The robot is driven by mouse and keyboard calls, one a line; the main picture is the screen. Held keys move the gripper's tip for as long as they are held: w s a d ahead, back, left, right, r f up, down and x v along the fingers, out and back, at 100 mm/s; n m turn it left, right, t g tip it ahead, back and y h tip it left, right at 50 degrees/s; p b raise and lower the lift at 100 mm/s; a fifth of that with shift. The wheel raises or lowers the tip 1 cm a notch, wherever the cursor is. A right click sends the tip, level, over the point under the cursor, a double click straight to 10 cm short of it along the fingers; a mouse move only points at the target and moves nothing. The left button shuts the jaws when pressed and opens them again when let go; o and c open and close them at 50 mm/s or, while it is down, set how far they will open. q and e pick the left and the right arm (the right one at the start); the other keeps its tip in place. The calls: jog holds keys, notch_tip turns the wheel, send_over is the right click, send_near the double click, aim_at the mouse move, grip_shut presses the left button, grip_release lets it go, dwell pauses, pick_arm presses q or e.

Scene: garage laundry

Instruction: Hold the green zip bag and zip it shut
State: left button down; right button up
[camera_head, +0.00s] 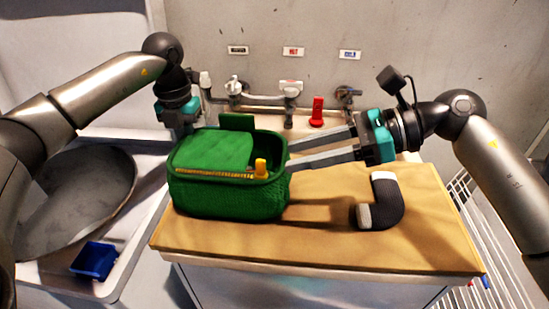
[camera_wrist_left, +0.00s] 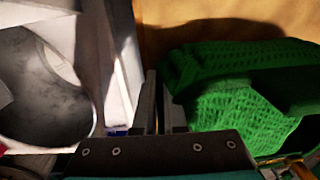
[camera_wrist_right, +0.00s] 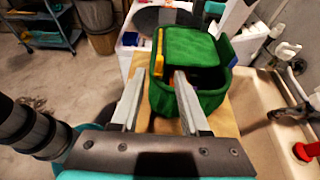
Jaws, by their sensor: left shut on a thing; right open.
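The green zip bag (camera_head: 230,200) stands on the tan worktop. Its lid covers the left part of the top, and the right part gapes open. A yellow zip runs along the front edge, with the yellow zip pull (camera_head: 261,168) upright at the front right corner. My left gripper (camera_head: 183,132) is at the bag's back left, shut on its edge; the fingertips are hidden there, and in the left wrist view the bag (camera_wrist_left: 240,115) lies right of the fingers. My right gripper (camera_head: 289,158) is open at the bag's right end, its fingers pointing at it; the pull also shows in the right wrist view (camera_wrist_right: 158,55).
A dark elbow pipe (camera_head: 387,203) with pale ends lies on the worktop (camera_head: 420,245) at the right. Taps and a red handle (camera_head: 317,113) stand behind. The worktop's front is clear.

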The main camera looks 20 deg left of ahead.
jog(key=v, duration=0.5)
pick_arm(q)
jog(key=c, duration=0.9)
grip_release()
jog(key=shift+r, duration=0.1)
